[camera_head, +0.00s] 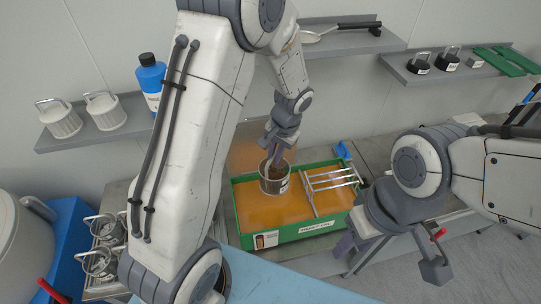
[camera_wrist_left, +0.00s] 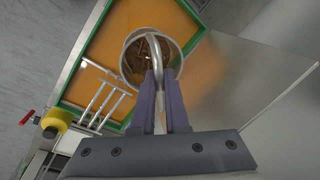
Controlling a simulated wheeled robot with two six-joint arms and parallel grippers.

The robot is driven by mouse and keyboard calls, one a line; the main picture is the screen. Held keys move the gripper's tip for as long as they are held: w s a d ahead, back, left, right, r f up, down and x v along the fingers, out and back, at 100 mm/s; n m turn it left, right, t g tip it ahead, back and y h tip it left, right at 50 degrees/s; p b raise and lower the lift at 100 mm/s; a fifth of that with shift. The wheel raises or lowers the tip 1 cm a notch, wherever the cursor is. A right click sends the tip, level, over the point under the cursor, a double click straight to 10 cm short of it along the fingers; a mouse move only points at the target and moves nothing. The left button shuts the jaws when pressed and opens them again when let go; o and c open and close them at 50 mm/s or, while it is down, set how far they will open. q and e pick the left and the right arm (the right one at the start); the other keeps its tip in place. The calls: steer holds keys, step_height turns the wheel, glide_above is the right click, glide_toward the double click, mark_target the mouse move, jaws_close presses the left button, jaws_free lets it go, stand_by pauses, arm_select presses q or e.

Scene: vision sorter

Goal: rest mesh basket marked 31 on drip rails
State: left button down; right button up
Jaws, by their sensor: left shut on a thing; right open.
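A round metal basket (camera_head: 266,186) with a white label too small to read is at the green tray (camera_head: 240,225) of orange liquid, left of the drip rails (camera_head: 333,180). I cannot tell if its base is in the liquid or just above. My left gripper (camera_head: 275,155) is shut on its upright handle. The left wrist view shows the fingers (camera_wrist_left: 162,88) on the handle, the basket (camera_wrist_left: 183,44) with brown contents, and the rails (camera_wrist_left: 104,97) beside it, apart. My right gripper (camera_head: 347,245) is open and empty in front of the tray's right end.
Two metal baskets (camera_head: 101,262) stand in a rack at the lower left. The rails look empty.

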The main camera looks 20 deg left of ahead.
arm_select(q)
steer(key=w+d, duration=0.5)
steer(key=d, duration=0.3)
steer(key=shift+w+d+p, duration=0.3)
steer(key=shift+w+p, duration=0.1)
stand_by(0.4)
steer(key=w+d+p, duration=0.1)
steer(key=w+d, duration=0.5)
steer(key=d, duration=0.3)
steer(key=shift+w+d, duration=0.15)
stand_by(0.5)
steer(key=shift+f, duration=0.1)
stand_by(0.6)
steer(key=shift+f+b, duration=1.25)
steer(key=shift+f, duration=0.45)
